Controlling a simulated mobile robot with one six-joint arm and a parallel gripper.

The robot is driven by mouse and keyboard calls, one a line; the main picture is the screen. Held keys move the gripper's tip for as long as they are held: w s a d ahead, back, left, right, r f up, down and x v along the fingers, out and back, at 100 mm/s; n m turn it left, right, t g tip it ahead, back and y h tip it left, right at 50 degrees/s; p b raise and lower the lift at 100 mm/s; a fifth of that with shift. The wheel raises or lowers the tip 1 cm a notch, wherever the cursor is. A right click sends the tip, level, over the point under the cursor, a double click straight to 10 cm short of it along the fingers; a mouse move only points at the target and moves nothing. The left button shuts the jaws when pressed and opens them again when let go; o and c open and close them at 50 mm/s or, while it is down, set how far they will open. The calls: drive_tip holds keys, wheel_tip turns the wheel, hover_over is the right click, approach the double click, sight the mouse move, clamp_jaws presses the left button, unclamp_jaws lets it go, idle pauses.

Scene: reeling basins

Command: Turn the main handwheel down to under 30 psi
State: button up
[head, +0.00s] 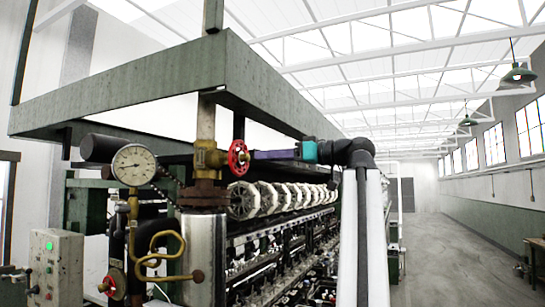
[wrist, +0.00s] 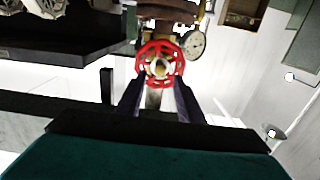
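The main handwheel (head: 238,158) is a red spoked wheel on a brass valve (head: 207,158) at the top of the pipe. In the wrist view the red wheel (wrist: 160,67) faces me, centred ahead of the fingers. My gripper (head: 254,155) reaches in from the right, its tips close to the wheel. In the wrist view my gripper (wrist: 160,88) is open, with the two dark fingers spread apart below the wheel's sides. I cannot tell if they touch the rim. A round white pressure gauge (head: 134,165) is left of the valve; its reading is too small to tell.
A second red handwheel (head: 113,284) sits low on the left pipes. A control box (head: 55,264) stands at far left. A green overhead beam (head: 180,70) runs above the valve. White reels (head: 275,197) line the machine behind. The aisle floor (head: 445,255) at right is clear.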

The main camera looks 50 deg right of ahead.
sight(248, 157)
drive_tip(key=shift+p+x, duration=0.95)
drive_tip(key=shift+x, duration=2.2)
drive_tip(key=shift+c, duration=0.2)
drive_tip(key=c, duration=0.8)
drive_tip(key=shift+f+b, duration=0.1)
drive_tip(key=shift+b, duration=0.2)
drive_tip(key=shift+n+b, duration=0.6)
drive_tip(key=shift+b, duration=0.5)
drive_tip(key=shift+n+b, duration=0.6)
drive_tip(key=shift+b, duration=0.45)
drive_tip(key=shift+n, duration=0.4)
drive_tip(key=n, duration=0.3)
drive_tip(key=shift+n, duration=2.9)
